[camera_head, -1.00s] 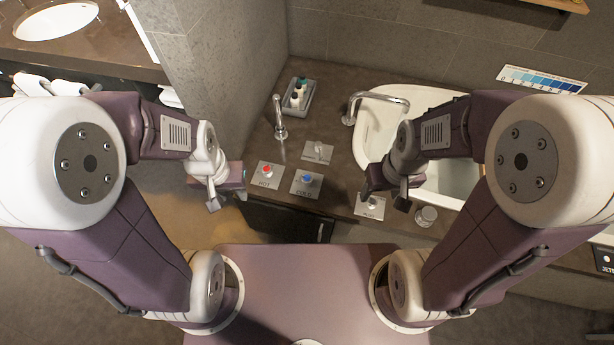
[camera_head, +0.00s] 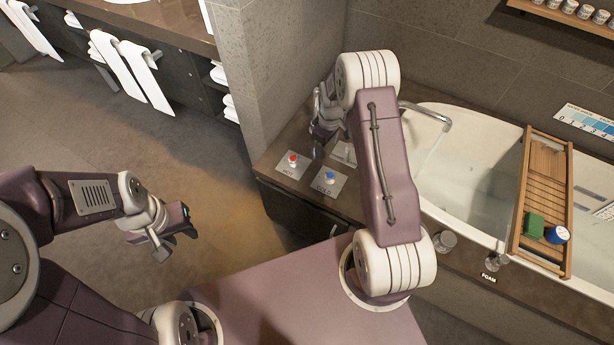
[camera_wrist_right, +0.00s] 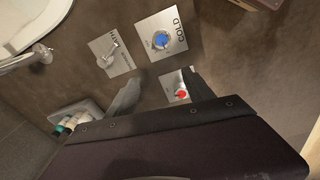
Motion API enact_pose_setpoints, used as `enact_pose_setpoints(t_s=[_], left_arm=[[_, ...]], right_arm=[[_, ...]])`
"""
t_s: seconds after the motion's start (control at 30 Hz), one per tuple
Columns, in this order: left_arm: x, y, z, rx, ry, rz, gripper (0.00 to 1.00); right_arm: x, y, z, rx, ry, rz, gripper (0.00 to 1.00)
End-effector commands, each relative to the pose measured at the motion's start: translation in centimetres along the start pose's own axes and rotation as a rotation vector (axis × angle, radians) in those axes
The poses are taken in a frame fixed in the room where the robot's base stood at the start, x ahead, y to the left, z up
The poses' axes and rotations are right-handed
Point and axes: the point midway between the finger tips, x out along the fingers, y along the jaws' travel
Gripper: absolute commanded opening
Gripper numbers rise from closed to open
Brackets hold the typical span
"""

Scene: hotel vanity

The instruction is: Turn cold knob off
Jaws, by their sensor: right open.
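The cold knob is blue (camera_head: 329,175) on a square metal plate marked COLD, beside the hot knob (camera_head: 293,159), which is red on its own plate. In the right wrist view the cold knob (camera_wrist_right: 161,40) is just beyond my fingertips and the hot knob (camera_wrist_right: 181,94) lies between my fingers. My right gripper (camera_head: 321,130) is open and empty above the counter, behind the knobs in the head view; its fingers also show in the wrist view (camera_wrist_right: 160,80). Neither knob is gripped. My left gripper (camera_head: 174,238) is open and empty over the floor at left.
A plate with a metal lever (camera_wrist_right: 111,53) sits beside the cold plate. A filled bathtub (camera_head: 455,185) with a wooden caddy (camera_head: 545,195) is at right. Small bottles in a tray (camera_wrist_right: 75,122) are near the wall. A stone wall corner (camera_head: 265,90) stands behind the counter.

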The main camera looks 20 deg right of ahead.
Motion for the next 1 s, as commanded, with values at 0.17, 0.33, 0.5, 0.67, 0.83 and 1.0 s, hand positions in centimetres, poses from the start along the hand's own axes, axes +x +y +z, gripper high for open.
enact_pose_setpoints(t_s=[0.17, 0.33, 0.5, 0.67, 0.83, 1.0], left_arm=[[0.6, 0.0, 0.0, 0.0, 0.001, 0.0, 0.36], [0.7, 0.0, 0.0, 0.0, 0.001, 0.0, 0.36], [0.9, 0.0, 0.1, 0.0, 0.001, 0.0, 0.36], [1.2, 0.0, 0.1, 0.0, 0.0, 0.0, 0.36], [1.3, 0.0, 0.1, 0.0, 0.0, 0.0, 0.36], [1.3, 0.0, 0.1, 0.0, 0.001, 0.0, 0.36]], right_arm=[[4.4, -0.9, 3.3, 0.039, -0.065, -0.059, 0.61], [4.9, -0.8, 3.6, 0.046, -0.068, -0.061, 0.61], [7.9, -1.1, 3.8, 0.046, -0.069, -0.062, 0.61], [11.2, -1.2, 4.0, 0.046, -0.068, -0.061, 0.61], [13.1, -1.3, 4.1, 0.046, -0.067, -0.06, 0.61], [13.5, -1.3, 4.1, 0.046, -0.066, -0.059, 0.61]])
